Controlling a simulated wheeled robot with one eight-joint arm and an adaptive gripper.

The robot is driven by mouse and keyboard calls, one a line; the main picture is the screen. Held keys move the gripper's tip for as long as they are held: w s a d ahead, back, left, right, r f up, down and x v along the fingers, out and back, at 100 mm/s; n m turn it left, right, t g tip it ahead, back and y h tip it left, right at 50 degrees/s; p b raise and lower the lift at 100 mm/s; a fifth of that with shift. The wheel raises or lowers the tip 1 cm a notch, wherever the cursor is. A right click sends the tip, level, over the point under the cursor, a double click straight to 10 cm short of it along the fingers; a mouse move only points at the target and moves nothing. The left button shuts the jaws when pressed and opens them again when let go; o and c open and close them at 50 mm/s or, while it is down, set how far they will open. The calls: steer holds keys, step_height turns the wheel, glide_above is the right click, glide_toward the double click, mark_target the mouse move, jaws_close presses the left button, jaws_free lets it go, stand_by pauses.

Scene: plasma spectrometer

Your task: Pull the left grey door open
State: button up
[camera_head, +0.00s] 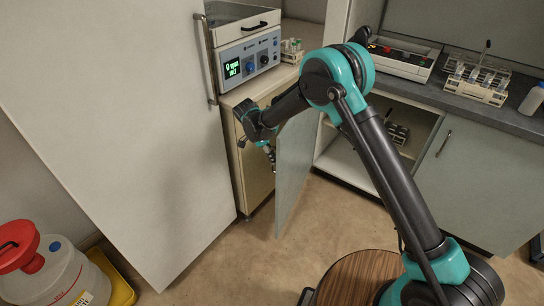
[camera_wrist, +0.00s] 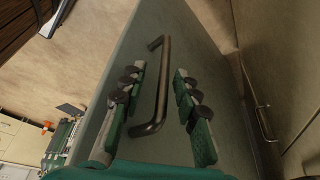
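The left grey door (camera_head: 294,165) stands swung out from the corner cabinet, seen at a steep slant in the head view. In the wrist view its grey-green face (camera_wrist: 205,65) fills the middle. Its dark metal bar handle (camera_wrist: 163,85) lies between the two fingers of my gripper (camera_wrist: 158,82), with visible gaps on both sides. My gripper is open. In the head view my gripper (camera_head: 268,152) is on the left side of the door, and the handle cannot be made out there.
The cabinet's open interior (camera_head: 345,160) shows right of the door. A closed right grey door (camera_head: 465,180) is beyond my arm. A tall white door (camera_head: 120,120) stands at left, near a beige cabinet (camera_head: 255,180). A wooden round stool (camera_head: 355,280) is in front.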

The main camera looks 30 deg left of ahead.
steer(key=v, duration=1.2)
stand_by(0.4)
